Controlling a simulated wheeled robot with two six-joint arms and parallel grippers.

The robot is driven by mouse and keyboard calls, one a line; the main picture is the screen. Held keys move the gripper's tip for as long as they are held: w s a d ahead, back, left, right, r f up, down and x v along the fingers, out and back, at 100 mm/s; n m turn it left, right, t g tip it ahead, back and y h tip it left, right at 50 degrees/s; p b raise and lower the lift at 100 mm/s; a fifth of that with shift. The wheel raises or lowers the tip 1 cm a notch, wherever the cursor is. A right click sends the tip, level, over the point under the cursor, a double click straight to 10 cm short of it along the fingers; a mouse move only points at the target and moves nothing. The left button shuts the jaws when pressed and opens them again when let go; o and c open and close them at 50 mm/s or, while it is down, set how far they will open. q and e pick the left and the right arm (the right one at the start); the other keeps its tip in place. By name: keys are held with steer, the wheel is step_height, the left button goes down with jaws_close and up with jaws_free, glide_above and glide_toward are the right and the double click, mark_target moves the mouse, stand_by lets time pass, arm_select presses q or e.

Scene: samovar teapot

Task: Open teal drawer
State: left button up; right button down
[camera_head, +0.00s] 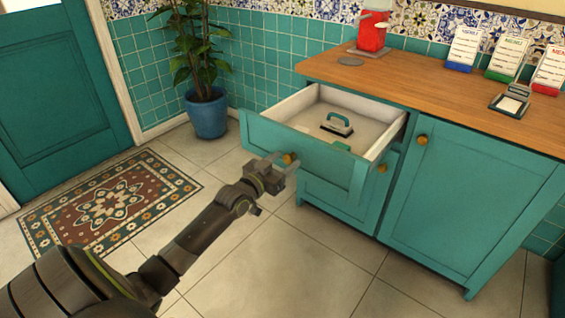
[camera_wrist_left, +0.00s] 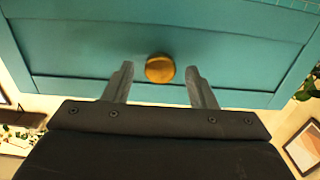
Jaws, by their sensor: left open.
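The teal drawer (camera_head: 315,157) is pulled out of the teal cabinet, and its pale inside shows from above. A dark-handled item (camera_head: 337,124) lies in it, with a smaller teal piece near the front. My left gripper (camera_head: 285,167) is at the drawer's front, by its round brass knob (camera_head: 289,158). In the left wrist view the knob (camera_wrist_left: 160,68) sits between the two open fingers (camera_wrist_left: 160,82), with a gap on both sides. The teal drawer front (camera_wrist_left: 90,50) fills most of that view. My right gripper is not in view.
The wooden counter (camera_head: 420,90) holds a red container (camera_head: 372,32), several cards and a small metal item. A teal cabinet door (camera_head: 465,205) is shut on the right. A potted plant (camera_head: 207,113) and a patterned rug (camera_head: 105,205) are at left. Tiled floor lies clear in front.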

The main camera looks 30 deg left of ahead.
arm_select(q)
steer(key=shift+s, duration=0.15)
steer(key=shift+s, duration=0.25)
steer(key=s+a+p, duration=0.1)
steer(key=s+p, duration=0.5)
steer(key=s, duration=1)
steer(key=shift+s+a+p, duration=0.15)
steer(key=shift+s+p, duration=0.15)
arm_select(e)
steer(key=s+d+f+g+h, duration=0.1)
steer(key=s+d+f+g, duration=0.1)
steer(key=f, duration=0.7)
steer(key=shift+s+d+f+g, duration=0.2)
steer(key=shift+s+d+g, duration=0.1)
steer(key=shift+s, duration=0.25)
